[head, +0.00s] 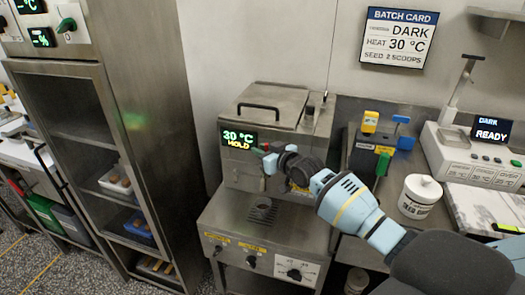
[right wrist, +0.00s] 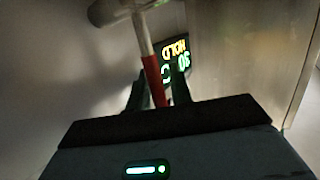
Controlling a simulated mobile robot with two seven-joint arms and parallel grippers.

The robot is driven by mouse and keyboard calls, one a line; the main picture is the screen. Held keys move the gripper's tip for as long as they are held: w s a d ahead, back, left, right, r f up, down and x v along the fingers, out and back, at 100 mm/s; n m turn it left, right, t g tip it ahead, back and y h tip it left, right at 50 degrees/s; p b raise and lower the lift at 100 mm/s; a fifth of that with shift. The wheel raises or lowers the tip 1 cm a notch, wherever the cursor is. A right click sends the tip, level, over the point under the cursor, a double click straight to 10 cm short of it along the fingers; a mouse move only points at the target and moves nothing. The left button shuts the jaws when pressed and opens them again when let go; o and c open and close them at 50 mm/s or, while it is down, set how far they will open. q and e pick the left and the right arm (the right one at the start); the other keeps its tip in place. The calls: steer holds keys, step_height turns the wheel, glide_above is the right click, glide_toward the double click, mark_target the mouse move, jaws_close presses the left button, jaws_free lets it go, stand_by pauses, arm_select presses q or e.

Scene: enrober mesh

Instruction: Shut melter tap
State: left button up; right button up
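The melter (head: 262,110) is a steel box with a lid and a display reading 30 °C HOLD; it stands on a steel stand. My right gripper (head: 266,160) is at the melter's front, just below and right of the display. In the right wrist view, the tap's red lever (right wrist: 153,80) on a pale metal stem lies between the two dark fingers of my right gripper (right wrist: 160,92). I cannot tell whether the fingers press on it. The tap is mostly hidden behind my gripper in the head view. My left gripper is not in view.
A white tub (head: 419,196) and a scale-like device (head: 470,150) reading READY stand to the right. A tall steel cabinet (head: 100,150) stands on the left.

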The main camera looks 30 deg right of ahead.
steer(key=shift+s, duration=0.15)
